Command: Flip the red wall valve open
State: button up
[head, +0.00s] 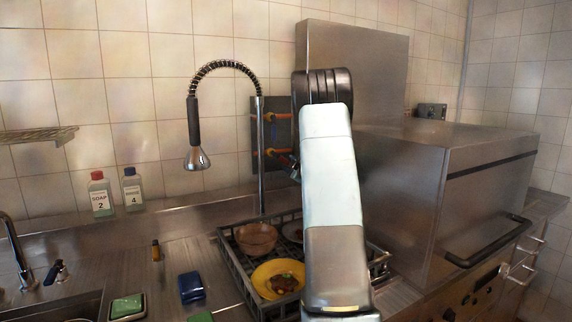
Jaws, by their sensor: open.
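A dark metal panel (270,138) is fixed to the tiled wall behind the sink. Two orange-yellow pipe fittings, an upper one (278,116) and a lower one (276,152), run across it, with small reddish parts. I cannot tell clearly which part is the red valve handle or how it is turned. My arm stands in front of the panel's right side and hides part of it. My gripper (287,160) shows only as a small dark part beside the arm, near the lower fitting. It is open, and I cannot tell whether it touches anything.
A spring-hose tap (195,120) hangs left of the panel. A dish rack (236,262) below holds a bowl (256,238) and a yellow plate (262,273). A large steel machine (405,190) stands close on the right. Soap bottles (100,196) stand left.

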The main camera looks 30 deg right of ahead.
jog(key=s, duration=0.8)
jog(key=shift+a, duration=0.4)
jog(key=shift+o, duration=0.5)
jog(key=shift+f, duration=0.1)
